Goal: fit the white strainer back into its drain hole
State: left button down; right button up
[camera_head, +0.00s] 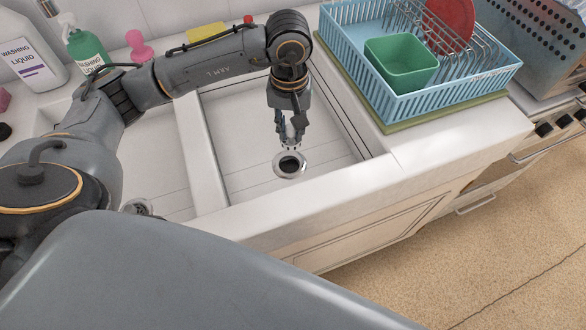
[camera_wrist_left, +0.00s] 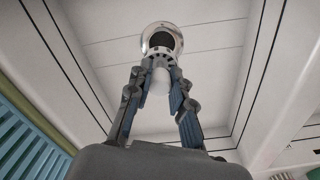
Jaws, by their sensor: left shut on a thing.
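My left gripper (camera_head: 290,136) points down into the right-hand basin, above and just behind the drain hole (camera_head: 289,166). In the left wrist view my left gripper (camera_wrist_left: 158,82) is shut on the white strainer (camera_wrist_left: 160,62), which has dark holes around its rim. The drain hole (camera_wrist_left: 161,40) with its shiny metal ring shows just beyond the strainer, its dark opening uncovered. The strainer looks apart from the drain, though the exact gap is hard to tell. In the head view the strainer is mostly hidden by the fingers. My right gripper is not in view.
The basin wall (camera_head: 203,150) divides the double sink. A blue dish rack (camera_head: 440,92) with a green tub (camera_head: 400,62) and red plate (camera_head: 447,22) stands right of the basin. Bottles, including a green one (camera_head: 85,48), and a yellow sponge (camera_head: 206,32) stand behind.

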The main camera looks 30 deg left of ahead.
aim_at(289, 134)
pick_arm(q)
jog(key=f, duration=0.3)
jog(key=shift+w+a+n+b, duration=0.3)
jog(key=shift+a+n, duration=0.1)
notch_tip(289, 134, down, 5)
jog(key=shift+f+p, duration=0.1)
jog(key=shift+p, duration=0.35)
jog(key=shift+f, duration=0.6)
notch_tip(289, 134, down, 3)
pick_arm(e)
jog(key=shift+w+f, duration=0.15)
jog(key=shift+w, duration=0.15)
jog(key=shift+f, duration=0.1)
pick_arm(q)
jog(key=shift+f, duration=0.2)
jog(key=c, duration=1.2)
grip_release()
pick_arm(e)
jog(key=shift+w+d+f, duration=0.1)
